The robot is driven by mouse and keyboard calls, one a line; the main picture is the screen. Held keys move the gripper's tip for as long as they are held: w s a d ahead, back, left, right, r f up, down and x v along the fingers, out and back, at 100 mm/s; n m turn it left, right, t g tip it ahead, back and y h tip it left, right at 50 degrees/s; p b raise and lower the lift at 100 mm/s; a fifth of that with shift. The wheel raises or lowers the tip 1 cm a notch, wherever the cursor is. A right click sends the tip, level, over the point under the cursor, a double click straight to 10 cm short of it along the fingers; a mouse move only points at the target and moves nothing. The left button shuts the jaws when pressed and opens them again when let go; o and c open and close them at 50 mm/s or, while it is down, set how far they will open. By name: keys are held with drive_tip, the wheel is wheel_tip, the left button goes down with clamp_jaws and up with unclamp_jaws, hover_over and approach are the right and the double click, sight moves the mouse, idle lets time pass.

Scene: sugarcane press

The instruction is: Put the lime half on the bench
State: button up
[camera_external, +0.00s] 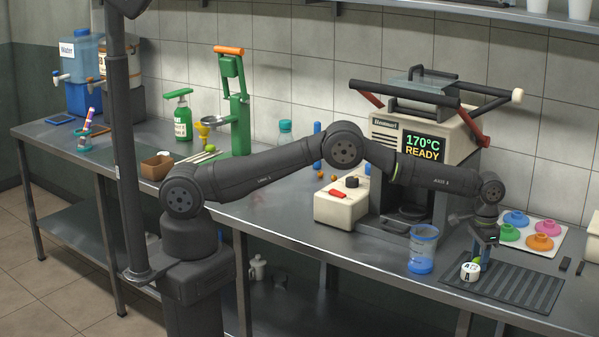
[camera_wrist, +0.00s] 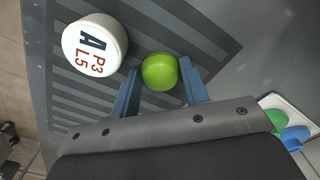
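The lime half (camera_wrist: 160,71) shows its round green side in the wrist view, between the two fingers of my gripper (camera_wrist: 160,78). The fingers meet its left and right sides with no clear gap, so my gripper looks shut on it. In the external view my gripper (camera_external: 482,246) points down over the dark ribbed mat (camera_external: 525,290), with the lime half (camera_external: 477,261) low between the fingers, partly hidden. I cannot tell whether it touches the mat. The steel bench (camera_external: 285,210) runs along the wall.
A white lettered jar (camera_external: 470,272) stands close beside my gripper; it is at the upper left in the wrist view (camera_wrist: 95,45). A blue cup (camera_external: 422,250) stands left of the mat. The press (camera_external: 400,150) and a tray of coloured pieces (camera_external: 555,240) are behind.

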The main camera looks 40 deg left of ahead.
sight(479, 258)
drive_tip(key=o, duration=0.3)
drive_tip(key=shift+o, duration=0.2)
drive_tip(key=shift+r, duration=0.15)
wheel_tip(479, 258, up, 11)
drive_tip(key=shift+r, duration=0.55)
drive_tip(key=c, duration=0.3)
